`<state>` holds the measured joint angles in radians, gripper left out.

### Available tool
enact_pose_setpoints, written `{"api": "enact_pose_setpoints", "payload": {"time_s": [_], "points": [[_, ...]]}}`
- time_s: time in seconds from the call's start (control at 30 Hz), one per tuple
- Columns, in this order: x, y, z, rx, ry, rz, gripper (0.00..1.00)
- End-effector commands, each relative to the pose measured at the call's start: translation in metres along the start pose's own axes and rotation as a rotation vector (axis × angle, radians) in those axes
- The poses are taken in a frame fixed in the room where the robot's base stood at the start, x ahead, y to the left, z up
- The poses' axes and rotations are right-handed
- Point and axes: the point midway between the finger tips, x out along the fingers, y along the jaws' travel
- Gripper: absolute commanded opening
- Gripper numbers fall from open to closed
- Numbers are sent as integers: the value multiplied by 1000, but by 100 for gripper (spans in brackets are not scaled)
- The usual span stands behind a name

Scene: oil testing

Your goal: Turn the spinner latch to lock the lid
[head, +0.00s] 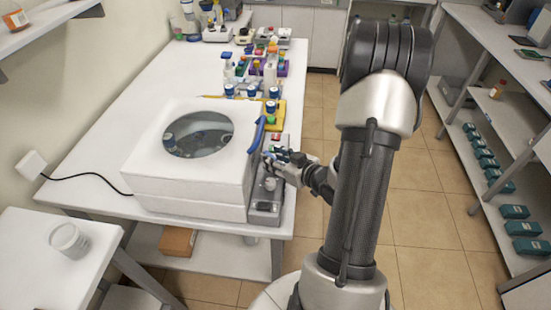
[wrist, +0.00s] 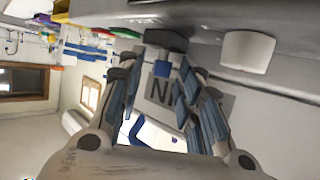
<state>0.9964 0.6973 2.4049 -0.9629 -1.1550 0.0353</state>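The spinner (head: 190,180) is a white box on the bench with a round window in its lid (head: 225,112). The lid lies down flat, with a blue handle (head: 257,135) at its right edge. My gripper (head: 270,160) is at the grey control panel (head: 266,215) on the spinner's right side. In the wrist view my gripper (wrist: 160,75) has its blue-padded fingers apart. A dark block (wrist: 166,40), possibly the latch, sits just beyond the fingertips, with a small blue square (wrist: 162,68) between them. I cannot tell whether the fingers touch it.
A white knob (wrist: 248,52) sticks out close to the right of the fingers. Bottles and a yellow tray (head: 291,120) stand behind the spinner. A jar (head: 68,240) is on the side table at left. The floor at right is clear.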

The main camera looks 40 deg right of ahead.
Motion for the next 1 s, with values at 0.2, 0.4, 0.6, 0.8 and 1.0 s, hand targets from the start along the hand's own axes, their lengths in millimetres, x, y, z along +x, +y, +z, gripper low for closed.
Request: {"api": "enact_pose_setpoints", "payload": {"time_s": [0.2,0.4,0.6,0.8,1.0], "points": [[0,0,0,0,0,0,17],[0,0,0,0,0,0,4],[0,0,0,0,0,0,0],[0,-1,0,4,0,9,0],[1,-4,0,30,1,72,0]]}}
